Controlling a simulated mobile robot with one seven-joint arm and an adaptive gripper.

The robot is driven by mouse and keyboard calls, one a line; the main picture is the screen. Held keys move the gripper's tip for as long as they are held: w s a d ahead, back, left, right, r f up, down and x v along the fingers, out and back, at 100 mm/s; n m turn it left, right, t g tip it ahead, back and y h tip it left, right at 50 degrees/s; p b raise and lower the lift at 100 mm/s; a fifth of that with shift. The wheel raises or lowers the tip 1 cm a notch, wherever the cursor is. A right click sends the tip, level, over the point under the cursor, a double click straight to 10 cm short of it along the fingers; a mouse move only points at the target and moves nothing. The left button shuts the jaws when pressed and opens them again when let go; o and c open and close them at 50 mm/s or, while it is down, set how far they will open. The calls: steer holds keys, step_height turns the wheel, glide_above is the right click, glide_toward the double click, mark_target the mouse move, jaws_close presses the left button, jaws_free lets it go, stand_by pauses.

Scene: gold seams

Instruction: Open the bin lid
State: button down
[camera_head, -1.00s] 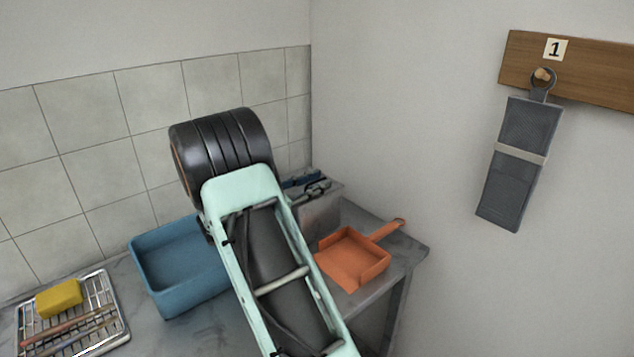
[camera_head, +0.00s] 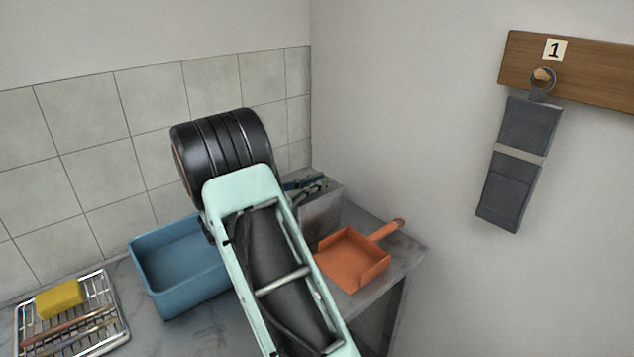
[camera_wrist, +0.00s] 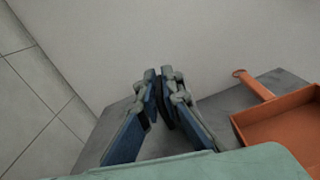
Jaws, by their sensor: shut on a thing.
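A grey metal box (camera_head: 322,212), which looks like the bin, stands in the back corner of the counter, partly hidden behind my arm. My gripper (camera_head: 308,184) is at the top of this box, mostly hidden by my arm in the head view. In the wrist view my gripper (camera_wrist: 164,78) shows two blue-padded fingers with their tips drawn close together. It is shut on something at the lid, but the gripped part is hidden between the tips. I cannot tell how far the lid is raised.
An orange dustpan (camera_head: 352,262) lies right of the box, near the counter's edge. A blue basin (camera_head: 165,275) stands left of my arm. A wire rack (camera_head: 110,318) with a yellow sponge (camera_head: 59,298) is at far left. A grey strap (camera_head: 520,165) hangs on the right wall.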

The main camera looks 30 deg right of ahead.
steer(key=shift+w+a+r+n+p, duration=0.15)
steer(key=shift+r+n+p, duration=0.25)
steer(key=shift+r+p, duration=0.5)
steer(key=r+n+p, duration=0.1)
steer(key=p, duration=0.1)
steer(key=w+r+n+p, duration=0.1)
steer(key=p, duration=0.2)
steer(key=w+r+n+p, duration=0.1)
steer(key=r+p, duration=0.1)
steer(key=shift+w+n, duration=0.1)
steer(key=shift+n, duration=0.3)
steer(key=w+a+r+n+p, duration=0.2)
steer(key=w+n+p, duration=0.4)
steer(key=w+n, duration=0.6)
steer(key=shift+w+r, duration=0.7)
steer(key=shift+w, duration=0.25)
steer(key=c, duration=2.1)
jaws_free()
steer(key=shift+w+f, duration=0.1)
steer(key=shift+w, duration=0.05)
